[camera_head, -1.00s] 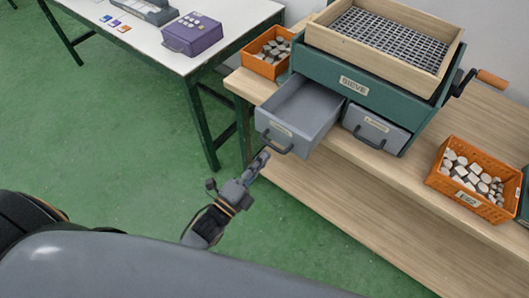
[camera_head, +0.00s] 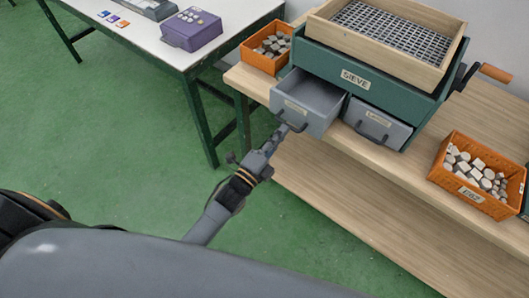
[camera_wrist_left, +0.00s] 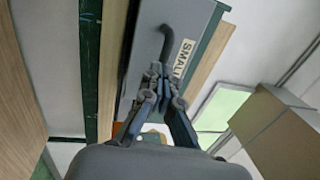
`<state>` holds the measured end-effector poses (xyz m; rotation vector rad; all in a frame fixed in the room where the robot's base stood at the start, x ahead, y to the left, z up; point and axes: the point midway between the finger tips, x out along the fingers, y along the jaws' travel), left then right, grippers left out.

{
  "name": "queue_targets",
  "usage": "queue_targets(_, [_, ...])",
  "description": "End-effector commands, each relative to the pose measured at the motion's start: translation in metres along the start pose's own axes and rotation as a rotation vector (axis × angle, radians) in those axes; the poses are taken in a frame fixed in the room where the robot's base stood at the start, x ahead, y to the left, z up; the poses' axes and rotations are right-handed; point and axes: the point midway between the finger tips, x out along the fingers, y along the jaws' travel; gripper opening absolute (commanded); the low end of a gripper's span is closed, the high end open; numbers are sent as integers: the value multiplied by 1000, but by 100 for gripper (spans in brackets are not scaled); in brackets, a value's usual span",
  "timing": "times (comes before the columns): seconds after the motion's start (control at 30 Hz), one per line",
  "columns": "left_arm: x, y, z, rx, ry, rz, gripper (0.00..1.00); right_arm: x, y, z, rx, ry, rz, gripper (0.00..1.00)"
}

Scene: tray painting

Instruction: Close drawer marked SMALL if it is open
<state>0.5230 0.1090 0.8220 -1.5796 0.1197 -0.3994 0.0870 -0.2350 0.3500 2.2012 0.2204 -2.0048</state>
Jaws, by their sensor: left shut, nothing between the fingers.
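The grey SMALL drawer (camera_head: 303,107) sticks partly out of the green sieve machine (camera_head: 362,78) on the wooden bench. Its label and dark handle (camera_wrist_left: 165,42) show in the left wrist view (camera_wrist_left: 182,60). My left gripper (camera_head: 282,132) is shut and empty, with its tips at the drawer's front near the handle. In the left wrist view the fingertips (camera_wrist_left: 158,72) are just below the handle and in front of the drawer face; whether they touch it I cannot tell. The other drawer (camera_head: 376,125), beside it on the right, looks shut. My right gripper is not in view.
An orange crate of pieces (camera_head: 268,45) stands left of the machine. Another orange crate (camera_head: 470,188) stands on the bench (camera_head: 400,160) at the right. A white table (camera_head: 150,40) with a purple box (camera_head: 191,30) is at the upper left. The green floor in front is clear.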

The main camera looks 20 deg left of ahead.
Motion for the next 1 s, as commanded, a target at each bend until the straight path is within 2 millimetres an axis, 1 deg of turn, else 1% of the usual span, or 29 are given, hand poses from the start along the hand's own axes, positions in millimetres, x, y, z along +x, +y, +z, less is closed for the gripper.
queue_targets(0.03, [15, 6, -1, -1, 0, -5, 0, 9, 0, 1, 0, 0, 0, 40])
queue_targets(0.2, [56, 14, -1, 0, 0, -4, 0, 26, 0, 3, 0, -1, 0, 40])
queue_targets(0.3, [76, 17, -2, -1, 0, -3, 0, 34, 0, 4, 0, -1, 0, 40])
queue_targets(0.4, [91, 20, -2, 0, 0, -1, 0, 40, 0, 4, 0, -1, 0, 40])
queue_targets(0.5, [100, 20, -2, 0, 0, 0, 0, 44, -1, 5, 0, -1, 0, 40])
queue_targets(0.6, [106, 21, -2, -2, 0, 1, 0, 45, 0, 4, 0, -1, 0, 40])
queue_targets(1.0, [109, 18, -2, -1, -1, -3, 0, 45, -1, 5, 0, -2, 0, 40])
